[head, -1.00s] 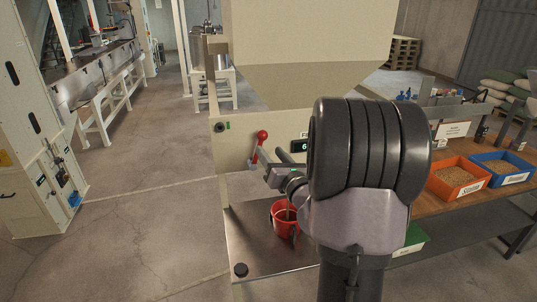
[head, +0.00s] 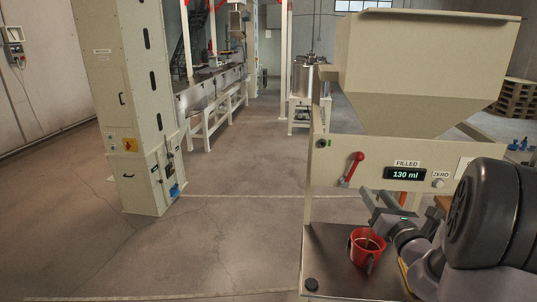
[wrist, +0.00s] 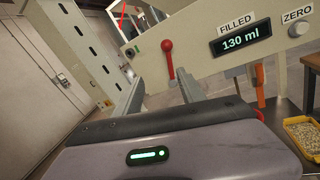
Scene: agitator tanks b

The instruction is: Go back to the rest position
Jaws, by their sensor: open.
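My gripper (head: 377,197) is open and empty in front of the cream dispenser's panel (head: 330,172). Its two grey fingers show apart in the wrist view (wrist: 158,88). The red-knobbed lever (head: 352,168) is just above and left of the fingers in the head view. In the wrist view the lever (wrist: 168,60) shows between the fingertips, apparently beyond them. A red cup (head: 360,257) stands on the metal plate (head: 335,265) below my gripper. The display (head: 404,174) reads 130 ml.
A tall cream cabinet (head: 125,95) stands at left. A white-legged steel bench (head: 210,100) and a steel tank (head: 303,75) stand behind. The floor between cabinet and dispenser is clear. A yellow tray of grain (wrist: 303,135) is at right in the wrist view.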

